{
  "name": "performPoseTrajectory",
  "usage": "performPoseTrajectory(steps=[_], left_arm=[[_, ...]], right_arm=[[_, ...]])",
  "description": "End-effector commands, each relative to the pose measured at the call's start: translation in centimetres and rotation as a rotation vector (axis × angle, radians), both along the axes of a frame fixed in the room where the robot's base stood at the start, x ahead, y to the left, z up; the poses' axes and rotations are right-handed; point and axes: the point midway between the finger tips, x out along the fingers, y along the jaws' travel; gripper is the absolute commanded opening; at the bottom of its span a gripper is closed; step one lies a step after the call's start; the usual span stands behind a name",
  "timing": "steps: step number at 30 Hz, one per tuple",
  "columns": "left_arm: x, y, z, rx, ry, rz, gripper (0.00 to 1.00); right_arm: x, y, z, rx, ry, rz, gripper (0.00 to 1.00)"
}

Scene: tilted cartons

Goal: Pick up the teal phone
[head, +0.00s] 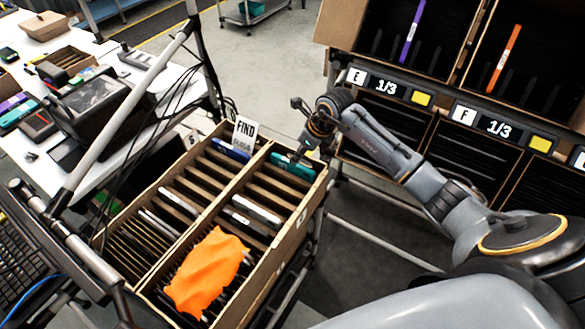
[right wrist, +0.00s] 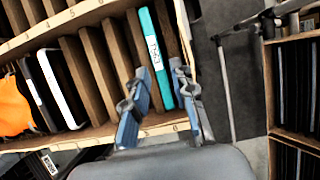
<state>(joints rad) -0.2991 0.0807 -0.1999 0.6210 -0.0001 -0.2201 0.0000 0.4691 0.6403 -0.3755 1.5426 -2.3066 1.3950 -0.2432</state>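The teal phone (head: 292,166) stands on edge in a slot at the far right end of the divided carton (head: 283,235). In the right wrist view the teal phone (right wrist: 154,50) shows a white label. My right gripper (head: 308,148) is at the carton's far right end, right by the phone. In the right wrist view my right gripper (right wrist: 160,98) is open, one finger to each side of the phone's near end. I cannot tell whether a finger touches it. My left gripper is not in view.
An orange cloth (head: 208,272) lies over the carton's near slots. White-edged devices (head: 257,211) stand in other slots. A FIND sign (head: 244,132) rises behind the carton. A shelf rack with labelled bins (head: 430,88) stands at the right. A cluttered white table (head: 135,112) is at the left.

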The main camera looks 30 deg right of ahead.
Motion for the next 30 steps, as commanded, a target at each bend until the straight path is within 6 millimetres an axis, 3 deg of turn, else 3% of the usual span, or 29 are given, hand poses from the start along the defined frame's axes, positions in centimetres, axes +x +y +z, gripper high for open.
performPoseTrajectory(steps=[4,9,17,21,30], left_arm=[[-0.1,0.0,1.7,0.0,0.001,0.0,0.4],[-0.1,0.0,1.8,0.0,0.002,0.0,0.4],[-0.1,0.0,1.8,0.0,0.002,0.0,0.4],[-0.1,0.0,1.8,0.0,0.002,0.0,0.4],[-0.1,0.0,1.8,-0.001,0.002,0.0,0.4]], right_arm=[[0.3,0.8,-1.9,0.005,0.006,0.0,0.25],[1.0,1.0,-3.8,0.003,0.003,-0.001,0.25],[1.2,1.0,-4.2,0.001,0.0,0.0,0.25],[1.2,1.0,-4.2,0.001,0.0,0.0,0.01],[1.2,1.0,-4.1,0.001,0.0,0.0,0.0]])
